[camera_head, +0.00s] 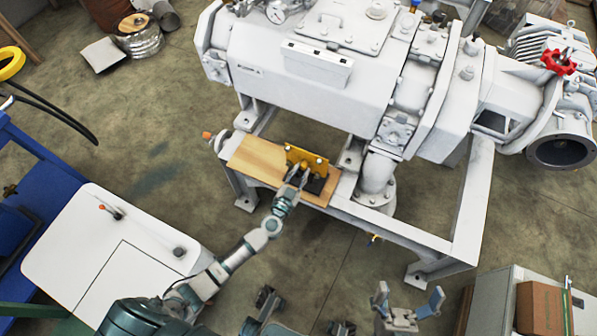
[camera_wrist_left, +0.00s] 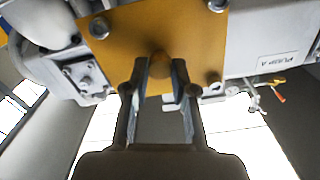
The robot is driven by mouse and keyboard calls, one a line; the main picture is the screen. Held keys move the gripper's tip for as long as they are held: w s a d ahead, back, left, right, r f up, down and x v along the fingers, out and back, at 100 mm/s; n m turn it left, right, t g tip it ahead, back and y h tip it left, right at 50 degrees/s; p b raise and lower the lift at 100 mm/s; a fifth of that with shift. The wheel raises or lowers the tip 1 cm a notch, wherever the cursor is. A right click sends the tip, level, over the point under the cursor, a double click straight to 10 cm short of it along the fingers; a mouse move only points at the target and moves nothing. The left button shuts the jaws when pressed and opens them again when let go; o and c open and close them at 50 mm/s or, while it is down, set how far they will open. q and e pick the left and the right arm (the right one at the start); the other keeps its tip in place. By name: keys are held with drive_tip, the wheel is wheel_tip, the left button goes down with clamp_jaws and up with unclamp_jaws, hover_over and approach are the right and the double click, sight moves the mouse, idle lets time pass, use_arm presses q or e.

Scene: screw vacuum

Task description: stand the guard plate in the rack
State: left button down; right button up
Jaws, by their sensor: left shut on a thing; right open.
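The guard plate (camera_head: 309,159) is a yellow-orange plate with bolts at its corners. It is at the wooden board on the frame below the pump, and it fills the upper part of the left wrist view (camera_wrist_left: 190,35). My left gripper (camera_wrist_left: 160,75) is shut on the round knob (camera_wrist_left: 158,62) on the plate's face; in the head view this gripper (camera_head: 299,174) is in front of the plate. A dark piece (camera_head: 316,186) beside the gripper may be the rack; its slots are hidden. My right gripper (camera_head: 409,291) is open and empty at the bottom right.
The wooden board (camera_head: 255,158) has bare room left of the plate. The large white pump (camera_head: 325,90) stands close behind it, with a pipe elbow (camera_head: 377,178) to the right. A white-topped cart (camera_head: 90,245) is at the left, a cardboard box (camera_head: 540,308) at the lower right.

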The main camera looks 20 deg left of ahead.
use_arm(q)
drive_tip(key=shift+d+r, duration=0.15)
idle(0.4)
drive_tip(key=shift+p, duration=0.35)
drive_tip(key=shift+f+b, duration=1.6)
drive_tip(key=shift+f, duration=0.9)
drive_tip(key=c, duration=0.9)
unclamp_jaws()
drive_tip(key=shift+o, duration=0.2)
drive_tip(key=shift+f, duration=0.1)
drive_tip(key=shift+s, duration=0.15)
